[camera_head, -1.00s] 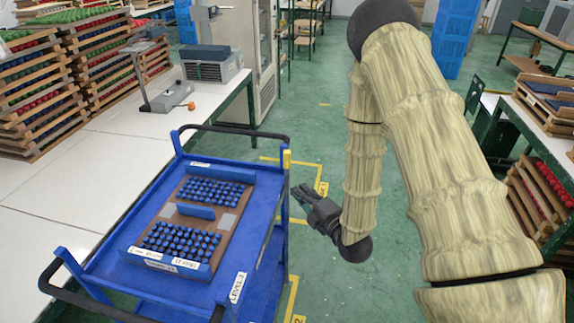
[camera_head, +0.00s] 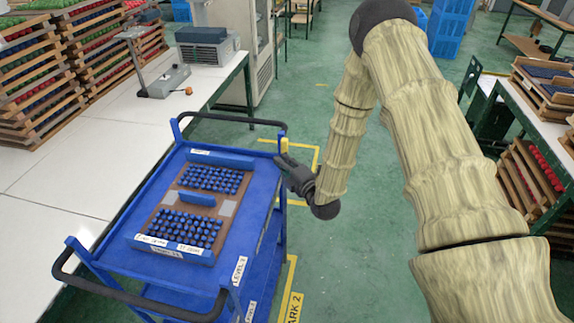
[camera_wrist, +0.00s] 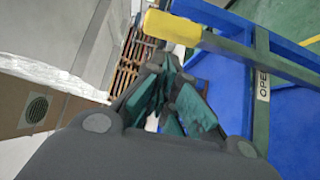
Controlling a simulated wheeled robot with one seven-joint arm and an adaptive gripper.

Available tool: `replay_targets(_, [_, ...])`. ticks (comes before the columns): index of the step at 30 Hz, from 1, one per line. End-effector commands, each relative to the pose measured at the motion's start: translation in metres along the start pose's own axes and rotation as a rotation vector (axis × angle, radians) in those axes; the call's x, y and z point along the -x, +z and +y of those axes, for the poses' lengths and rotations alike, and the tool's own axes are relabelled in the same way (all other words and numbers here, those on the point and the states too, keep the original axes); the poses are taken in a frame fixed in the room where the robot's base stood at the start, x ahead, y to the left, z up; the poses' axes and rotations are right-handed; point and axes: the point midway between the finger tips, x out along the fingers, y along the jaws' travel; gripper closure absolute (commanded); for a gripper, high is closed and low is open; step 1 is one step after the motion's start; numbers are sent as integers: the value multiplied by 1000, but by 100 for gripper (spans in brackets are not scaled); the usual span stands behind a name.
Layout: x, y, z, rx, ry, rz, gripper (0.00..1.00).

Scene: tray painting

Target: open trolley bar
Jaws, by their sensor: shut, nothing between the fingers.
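The blue trolley (camera_head: 240,215) stands left of my arm, with dark push handles at both ends. Its bar has a yellow end (camera_head: 284,145) at the far right corner. In the wrist view the yellow end (camera_wrist: 172,27) sits on a dark green bar (camera_wrist: 262,62), just beyond my fingers. A green upright there carries a label reading "OPE", partly cut off. My gripper (camera_head: 280,161) is shut and empty, close below the yellow end; I cannot tell if they touch. Its teal finger pads show in the wrist view (camera_wrist: 172,85).
A brown tray (camera_head: 227,208) with several rows of blue pieces lies on the trolley top. A white worktable (camera_head: 75,175) runs along the left. Green floor is clear right of the trolley, with yellow markings. Another table with crates (camera_head: 545,100) stands at the right.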

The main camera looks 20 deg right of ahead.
Motion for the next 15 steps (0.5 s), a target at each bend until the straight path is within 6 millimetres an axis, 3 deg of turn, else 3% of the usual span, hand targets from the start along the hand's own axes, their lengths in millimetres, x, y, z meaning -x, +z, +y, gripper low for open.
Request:
replay_targets(6, [-14,14,2,-1,1,0,100])
replay_targets(15, [-18,18,0,0,1,1,100])
